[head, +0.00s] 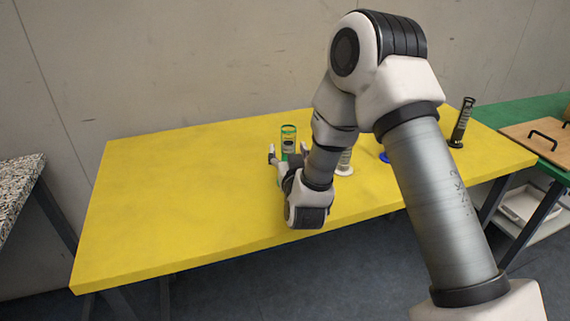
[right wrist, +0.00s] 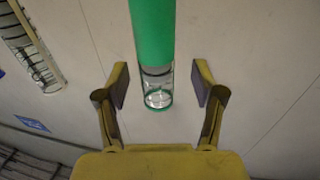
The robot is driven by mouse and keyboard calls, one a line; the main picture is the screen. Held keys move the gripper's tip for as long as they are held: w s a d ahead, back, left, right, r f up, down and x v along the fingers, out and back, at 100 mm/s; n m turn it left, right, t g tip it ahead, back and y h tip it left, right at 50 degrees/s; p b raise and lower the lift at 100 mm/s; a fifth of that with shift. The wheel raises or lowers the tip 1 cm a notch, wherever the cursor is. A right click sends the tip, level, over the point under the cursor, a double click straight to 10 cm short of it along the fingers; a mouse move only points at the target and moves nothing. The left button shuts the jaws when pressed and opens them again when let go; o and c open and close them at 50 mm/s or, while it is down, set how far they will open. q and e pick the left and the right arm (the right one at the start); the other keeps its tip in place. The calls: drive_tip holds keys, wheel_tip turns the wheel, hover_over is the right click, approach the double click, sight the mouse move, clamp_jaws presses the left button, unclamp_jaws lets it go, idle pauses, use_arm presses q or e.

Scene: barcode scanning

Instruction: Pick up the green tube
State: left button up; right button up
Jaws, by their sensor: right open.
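The green tube (head: 289,131) stands upright on the yellow table, with a green top and a dark label. My right gripper (head: 287,158) is at the tube with its jaws open, one finger on each side. In the right wrist view, the green tube (right wrist: 153,35) has a solid green part and a clear end. That end lies between the open fingers of my right gripper (right wrist: 161,85), with a gap on both sides. The tube's lower part is partly hidden by the gripper in the head view. My left gripper is not in view.
A white-based tube (head: 344,168) and a blue-based item (head: 384,157) are partly hidden by my right arm. A black tube (head: 461,125) stands at the table's right. The left of the yellow table (head: 170,210) is clear. A wooden board (head: 535,132) with a handle lies farther right.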

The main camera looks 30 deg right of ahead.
drive_tip(key=shift+w+d+f, duration=0.2)
drive_tip(key=shift+w+d, duration=0.6)
drive_tip(key=shift+w, duration=0.3)
drive_tip(key=shift+a, duration=0.1)
drive_tip(key=shift+s+r, duration=0.1)
drive_tip(key=c, duration=0.4)
clamp_jaws()
